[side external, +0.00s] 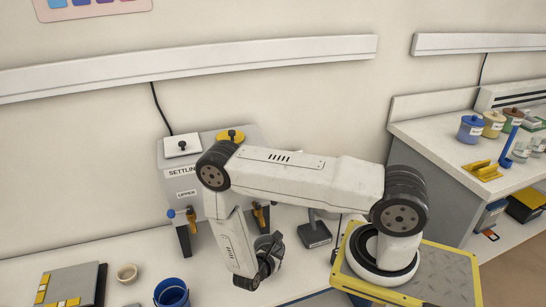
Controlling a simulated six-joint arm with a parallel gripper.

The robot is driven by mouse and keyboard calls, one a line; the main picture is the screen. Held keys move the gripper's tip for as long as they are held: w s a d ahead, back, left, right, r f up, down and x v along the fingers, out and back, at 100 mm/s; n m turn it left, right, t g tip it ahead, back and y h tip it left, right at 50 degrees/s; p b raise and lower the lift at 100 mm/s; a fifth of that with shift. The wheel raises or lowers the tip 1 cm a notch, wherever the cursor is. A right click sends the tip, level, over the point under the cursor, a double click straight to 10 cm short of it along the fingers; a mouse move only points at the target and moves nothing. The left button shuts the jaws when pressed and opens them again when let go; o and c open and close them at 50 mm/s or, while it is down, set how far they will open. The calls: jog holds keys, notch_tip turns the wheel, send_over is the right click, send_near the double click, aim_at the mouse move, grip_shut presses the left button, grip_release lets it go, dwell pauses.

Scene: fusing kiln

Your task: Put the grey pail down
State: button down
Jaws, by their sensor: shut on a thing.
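My gripper (265,262) is at the lower end of my arm, low in the middle of the side view. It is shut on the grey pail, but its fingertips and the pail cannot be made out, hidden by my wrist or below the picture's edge. How high the pail is above the bench cannot be told.
A blue pail (172,292) and a small tan bowl (127,273) stand on the white bench (140,248). A grey settling tank (182,181) stands behind my arm. A dark-based stand (314,234) is to the right. Dark boards (98,286) lie at left.

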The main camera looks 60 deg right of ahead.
jog(key=shift+f, duration=0.1)
jog(key=shift+w+d+f, duration=0.1)
jog(key=shift+w+f, duration=0.15)
jog(key=shift+f, duration=1.5)
jog(key=shift+f, duration=0.1)
jog(key=c, duration=0.8)
grip_release()
jog(key=shift+a+r, duration=0.3)
jog(key=shift+a, duration=0.1)
jog(key=shift+v, duration=5.6)
